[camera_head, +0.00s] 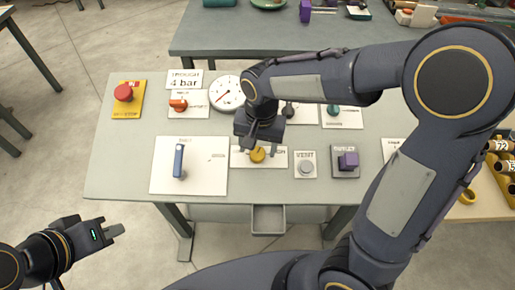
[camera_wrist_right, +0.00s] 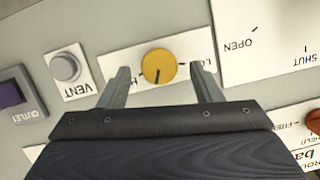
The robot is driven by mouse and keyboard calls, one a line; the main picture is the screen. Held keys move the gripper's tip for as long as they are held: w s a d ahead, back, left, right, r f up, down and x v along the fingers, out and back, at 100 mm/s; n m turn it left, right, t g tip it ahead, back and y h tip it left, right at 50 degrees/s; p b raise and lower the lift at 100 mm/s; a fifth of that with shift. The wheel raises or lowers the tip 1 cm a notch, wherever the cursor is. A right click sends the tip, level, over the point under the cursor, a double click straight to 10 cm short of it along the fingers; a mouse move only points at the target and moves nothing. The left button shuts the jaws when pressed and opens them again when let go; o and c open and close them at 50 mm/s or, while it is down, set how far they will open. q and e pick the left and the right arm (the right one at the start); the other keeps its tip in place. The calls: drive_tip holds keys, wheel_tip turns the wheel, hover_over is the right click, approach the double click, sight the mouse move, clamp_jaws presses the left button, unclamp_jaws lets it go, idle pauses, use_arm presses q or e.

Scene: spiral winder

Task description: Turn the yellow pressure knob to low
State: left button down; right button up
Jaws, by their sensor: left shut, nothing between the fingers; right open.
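The yellow pressure knob (camera_head: 257,154) sits on a white label plate (camera_head: 240,160) near the front of the panel. In the right wrist view the knob (camera_wrist_right: 159,66) is round with a dark pointer line, and its plate shows partly hidden lettering at both ends. My right gripper (camera_head: 264,148) is over the knob. In the right wrist view its open fingers (camera_wrist_right: 163,75) show on either side of the knob, with gaps between; whether they are at knob height I cannot tell. My left gripper (camera_head: 117,230) is shut and empty, low at the left, away from the panel.
Around the knob are a blue lever (camera_head: 179,161) on a white plate, a grey vent button (camera_head: 306,167) and a purple outlet block (camera_head: 348,160). Behind are a red button (camera_head: 123,92), a red-orange valve (camera_head: 179,104) and a dial gauge (camera_head: 226,93). My right arm hides part of the panel.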

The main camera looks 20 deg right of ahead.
drive_tip(key=shift+f, duration=0.95)
drive_tip(key=c, duration=1)
